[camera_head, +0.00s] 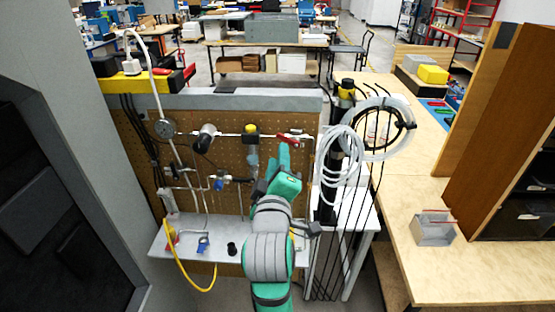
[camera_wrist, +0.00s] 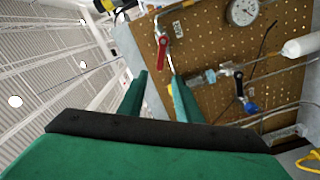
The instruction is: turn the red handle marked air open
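A pegboard panel (camera_head: 190,160) carries pipes and valves. A red handle (camera_head: 291,138) sits at the right end of the upper pipe in the head view, just beyond my gripper (camera_head: 284,150). In the wrist view my gripper (camera_wrist: 160,80) has its two green fingers apart with nothing between them. A red handle (camera_wrist: 163,49) on a white fitting shows beyond the gap, apart from the fingertips. No lettering is readable on either handle.
A pressure gauge (camera_head: 165,128) and a yellow-black part (camera_head: 251,132) are on the panel. Coiled white tubing (camera_head: 343,150) and black cables hang right of the panel. A white shelf (camera_head: 205,228) juts out below. A wooden bench (camera_head: 450,270) stands at right.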

